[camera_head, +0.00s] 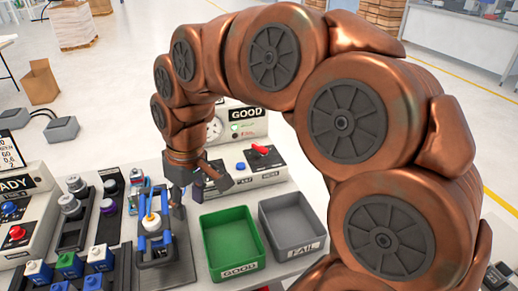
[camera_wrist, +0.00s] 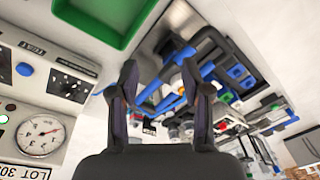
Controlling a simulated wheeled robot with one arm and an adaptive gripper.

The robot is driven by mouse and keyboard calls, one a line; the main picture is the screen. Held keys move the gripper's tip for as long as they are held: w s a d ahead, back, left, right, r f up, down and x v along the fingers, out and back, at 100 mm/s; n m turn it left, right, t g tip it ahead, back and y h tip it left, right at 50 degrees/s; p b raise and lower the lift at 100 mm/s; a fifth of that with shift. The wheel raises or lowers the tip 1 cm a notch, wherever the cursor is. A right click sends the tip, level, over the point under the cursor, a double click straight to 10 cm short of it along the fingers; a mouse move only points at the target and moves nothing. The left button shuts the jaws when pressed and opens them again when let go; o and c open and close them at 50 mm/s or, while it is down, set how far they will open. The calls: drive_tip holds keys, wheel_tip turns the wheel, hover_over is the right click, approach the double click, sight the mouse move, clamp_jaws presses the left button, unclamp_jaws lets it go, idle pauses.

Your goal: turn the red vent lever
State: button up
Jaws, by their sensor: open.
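The red vent lever (camera_head: 260,149) sits on top of a white test box (camera_head: 262,172) behind the bins in the head view. I cannot make the lever out in the wrist view, where a white panel (camera_wrist: 60,95) with a gauge shows at the left. My gripper (camera_head: 188,200) is left of the lever and apart from it, above the bench near the blue clamp fixture. In the wrist view my gripper (camera_wrist: 160,85) has its two fingers spread with nothing held between them.
A green GOOD bin (camera_head: 233,237) and a grey FAIL bin (camera_head: 291,225) stand in front of the test box. A blue clamp fixture (camera_head: 155,250) holds a white and yellow part. Racks with several fittings and a box with a red button (camera_head: 17,232) are at the left.

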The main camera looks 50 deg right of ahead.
drive_tip(key=w+d+t+b, duration=0.2)
drive_tip(key=w+d, duration=0.6)
drive_tip(key=d, duration=0.1)
drive_tip(key=m+t+h+b, duration=0.1)
drive_tip(key=m+t+b, duration=0.1)
drive_tip(key=m+b, duration=0.1)
approach(260, 146)
drive_tip(key=shift+p+x, duration=0.9)
drive_tip(key=shift+x, duration=3.4)
drive_tip(key=shift+c, duration=0.3)
clamp_jaws()
